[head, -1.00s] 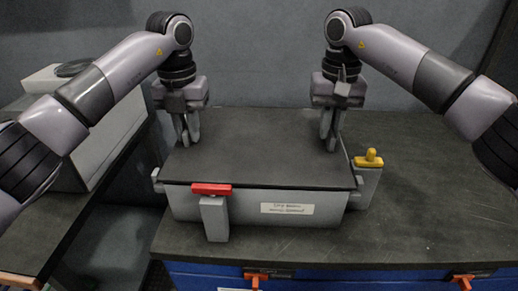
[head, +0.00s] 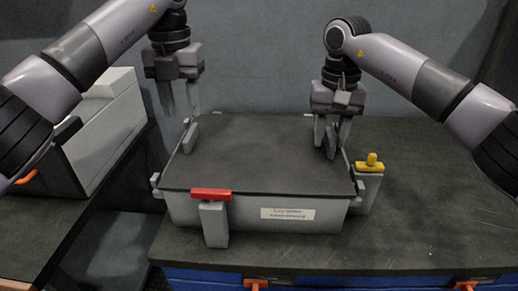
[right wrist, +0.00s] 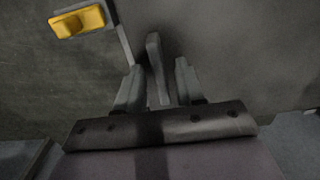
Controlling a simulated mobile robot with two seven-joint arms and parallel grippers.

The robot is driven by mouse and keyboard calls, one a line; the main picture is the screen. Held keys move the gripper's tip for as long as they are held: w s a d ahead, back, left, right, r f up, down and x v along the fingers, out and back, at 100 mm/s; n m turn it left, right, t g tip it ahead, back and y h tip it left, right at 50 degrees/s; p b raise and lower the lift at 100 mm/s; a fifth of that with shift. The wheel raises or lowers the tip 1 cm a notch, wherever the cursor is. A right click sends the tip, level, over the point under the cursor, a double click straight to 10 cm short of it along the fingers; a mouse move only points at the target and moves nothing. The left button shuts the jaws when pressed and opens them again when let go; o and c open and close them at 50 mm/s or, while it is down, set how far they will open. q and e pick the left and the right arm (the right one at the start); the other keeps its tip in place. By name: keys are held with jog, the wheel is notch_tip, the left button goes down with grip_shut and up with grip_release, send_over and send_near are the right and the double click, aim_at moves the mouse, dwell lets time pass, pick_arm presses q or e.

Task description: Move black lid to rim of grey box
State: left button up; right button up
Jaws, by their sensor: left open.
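The black lid (head: 255,160) lies flat across the top of the grey box (head: 245,210). A grey handle (head: 190,137) stands up at the lid's left side. Another grey handle (right wrist: 157,70) stands at its right side. My left gripper (head: 179,112) is open and empty, above and slightly left of the left handle, apart from it. My right gripper (head: 330,145) is low over the lid's right side. In the right wrist view its two fingers (right wrist: 158,85) stand on either side of the right handle, with narrow gaps showing.
A red-topped clamp (head: 212,194) is at the box's front and a yellow-topped one (head: 370,165) at its right. The dark worktop (head: 440,215) is clear to the right. A grey case (head: 105,125) stands on a separate bench at left.

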pick_arm(q)
notch_tip(320, 180, up, 4)
jog(key=shift+r, duration=0.15)
pick_arm(e)
notch_tip(320, 180, up, 12)
dwell(0.5)
pick_arm(q)
jog(key=shift+r, duration=0.15)
pick_arm(e)
jog(key=shift+r, duration=0.1)
